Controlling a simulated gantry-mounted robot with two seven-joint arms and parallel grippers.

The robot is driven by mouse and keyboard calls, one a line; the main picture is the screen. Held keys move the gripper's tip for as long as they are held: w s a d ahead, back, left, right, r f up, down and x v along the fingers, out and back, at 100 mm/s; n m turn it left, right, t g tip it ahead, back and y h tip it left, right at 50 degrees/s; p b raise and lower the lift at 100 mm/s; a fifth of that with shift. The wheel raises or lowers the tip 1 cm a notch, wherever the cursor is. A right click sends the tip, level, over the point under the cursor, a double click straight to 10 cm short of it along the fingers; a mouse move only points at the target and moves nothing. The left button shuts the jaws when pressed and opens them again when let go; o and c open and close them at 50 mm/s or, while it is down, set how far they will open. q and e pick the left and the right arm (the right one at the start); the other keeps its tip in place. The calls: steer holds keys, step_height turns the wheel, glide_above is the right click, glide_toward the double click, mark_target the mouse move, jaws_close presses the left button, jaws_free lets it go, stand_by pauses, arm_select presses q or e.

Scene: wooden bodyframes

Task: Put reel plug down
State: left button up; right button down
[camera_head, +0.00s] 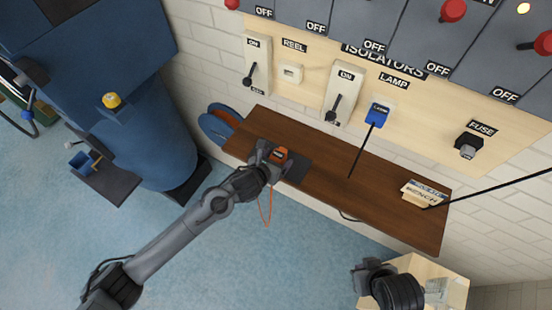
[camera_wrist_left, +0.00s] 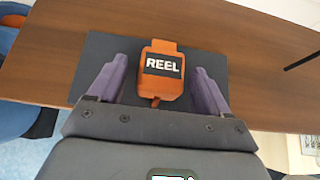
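The orange reel plug (camera_head: 281,153), labelled REEL, lies on a dark mat (camera_head: 299,169) on the brown wooden shelf. In the left wrist view the plug (camera_wrist_left: 163,75) sits between the two purple fingers of my left gripper (camera_wrist_left: 158,85), with a gap on each side. The left gripper (camera_head: 270,157) is open around the plug. An orange cable (camera_head: 266,207) hangs below the shelf's front edge. The REEL socket (camera_head: 291,74) on the wall board is empty. My right gripper (camera_head: 365,275) is at the lower right; its fingers are unclear.
The shelf (camera_head: 330,186) has free room right of the mat. A blue LAMP plug (camera_head: 377,114) with a black cable is in the board. A labelled block (camera_head: 424,192) lies at the shelf's right. A blue reel (camera_head: 218,124) stands at the shelf's left end.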

arm_select(q)
steer(key=shift+s+a+r, duration=0.1)
steer(key=shift+s+r, duration=0.1)
steer(key=shift+r, duration=0.1)
steer(key=s+a+r+n+y+p, duration=0.1)
steer(key=s+a+r+n, duration=0.15)
steer(key=s+n, duration=0.4)
steer(key=s+a+r+n+p, duration=0.2)
steer(key=s+r+n, duration=0.25)
steer(key=s, duration=0.25)
steer(key=s+a+f+n+g+y, duration=0.2)
steer(key=s+a+n, duration=0.6)
steer(key=n, duration=0.6)
steer(key=s+a+f+n+g+y, duration=0.2)
steer(key=s+a+n, duration=0.6)
steer(key=n, duration=0.6)
steer(key=shift+s+f+n+g, duration=0.3)
steer(key=shift+s+f+g, duration=0.4)
steer(key=shift+s+g, duration=0.45)
